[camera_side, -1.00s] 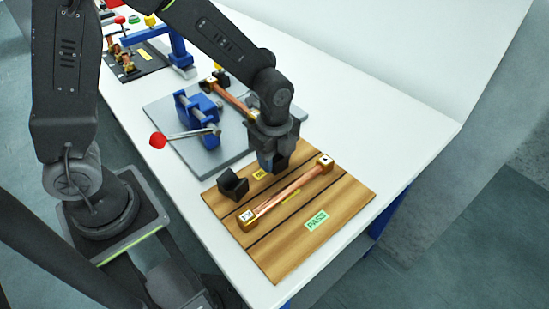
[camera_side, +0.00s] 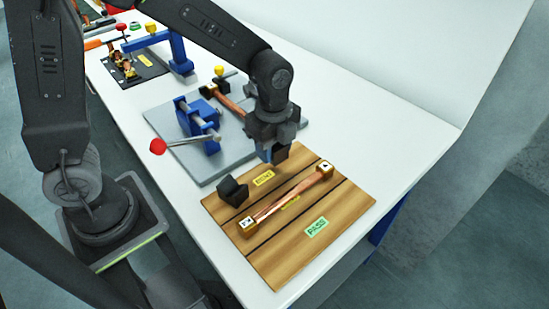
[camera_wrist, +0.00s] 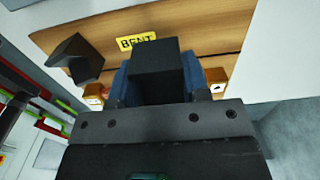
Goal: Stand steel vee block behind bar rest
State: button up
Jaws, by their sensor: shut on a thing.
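My gripper (camera_side: 279,153) is above the back edge of the striped wooden board (camera_side: 283,272). In the wrist view its blue fingers are shut on a dark square-faced block (camera_wrist: 155,72); no notch shows on its visible face. A second dark, angular block (camera_side: 233,191) rests on the board's left part, apart from the gripper, and looks tilted. It also shows left of the held block in the wrist view (camera_wrist: 76,58). I cannot tell for sure which dark block is the vee block and which the bar rest.
A copper bar (camera_side: 290,197) with brass end blocks lies across the board, near yellow BENT (camera_side: 263,178) and green PASS (camera_side: 316,227) labels. Behind is a grey plate with a blue vise (camera_side: 197,125) and its red-knobbed handle (camera_side: 158,146). White table is clear at right.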

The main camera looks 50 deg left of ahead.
jog(key=s+a+r, duration=0.2)
jog(key=a+r, duration=0.4)
jog(key=a, duration=0.5)
jog(key=w+n, duration=0.5)
jog(key=w, duration=0.1)
jog(key=w+r+n, duration=0.1)
jog(key=w+n, duration=0.2)
jog(key=shift+w+a+n, duration=0.3)
jog(key=w+n, duration=0.7)
jog(key=n, duration=0.2)
send_over(332, 134)
notch_tip(332, 134, down, 8)
jog(key=shift+s+f, duration=0.1)
jog(key=shift+f, duration=2)
jog(key=shift+f, duration=0.2)
